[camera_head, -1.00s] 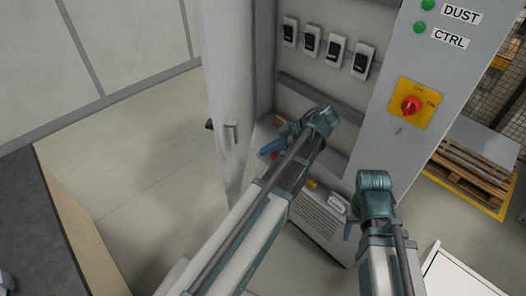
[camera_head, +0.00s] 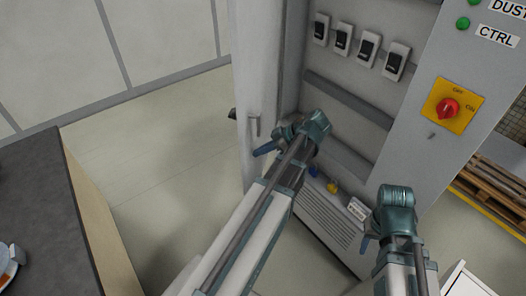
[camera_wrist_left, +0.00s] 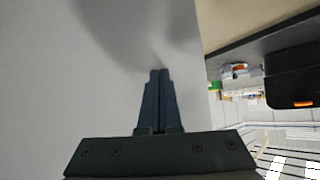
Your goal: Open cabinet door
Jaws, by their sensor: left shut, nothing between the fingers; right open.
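The grey cabinet door (camera_head: 258,70) stands swung open on the left of the cabinet in the head view, with a small handle (camera_head: 255,126) near its edge. My left gripper (camera_head: 263,149) is shut and empty, beside the door's lower part just below the handle. In the left wrist view its closed fingers (camera_wrist_left: 158,75) point at a plain grey surface, probably the door; whether they touch it I cannot tell. My right gripper (camera_head: 365,244) is open and empty, low in front of the cabinet. Its fingers are partly hidden by its wrist.
The cabinet front carries a red rotary switch (camera_head: 447,108) on a yellow plate and green lamps. Several breakers (camera_head: 368,50) are inside. A dark-topped bench (camera_head: 35,210) stands at the left. The floor (camera_head: 160,170) between bench and door is clear.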

